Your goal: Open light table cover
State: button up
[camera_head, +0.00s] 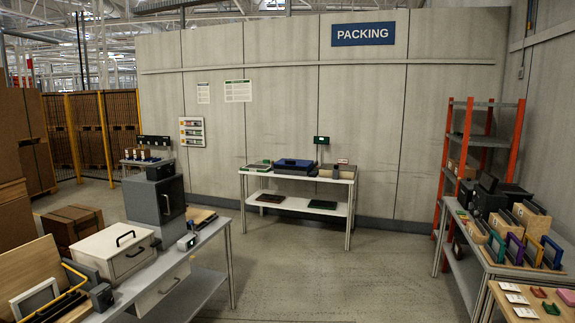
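I cannot tell for certain which thing is the light table. A flat dark case with a blue top (295,163) lies on the white table (283,174) at the back wall, and its top looks closed. A low grey box with a dark green top (258,166) lies to its left, and a light grey box (331,170) to its right. A white box with a dark handle on its top (115,252) stands on the left bench, and its top looks shut. My gripper is not in view.
The left bench (207,235) also bears a dark grey cabinet (155,204). A right table (462,248) holds boxes and coloured frames. An orange-posted shelf (483,140) stands behind it. The middle floor (335,270) is clear up to the white table.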

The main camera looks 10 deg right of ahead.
aim_at(294, 163)
jog(key=i+l+z, duration=0.15)
jog(key=i+z, duration=0.25)
jog(key=i, duration=6)
jog(key=i+l+u, duration=0.4)
jog(key=i, duration=0.25)
jog(key=i+l+u, duration=0.45)
jog(key=i, duration=0.15)
jog(key=i+l+u, duration=0.4)
jog(key=i+l, duration=0.1)
jog(key=l, duration=0.05)
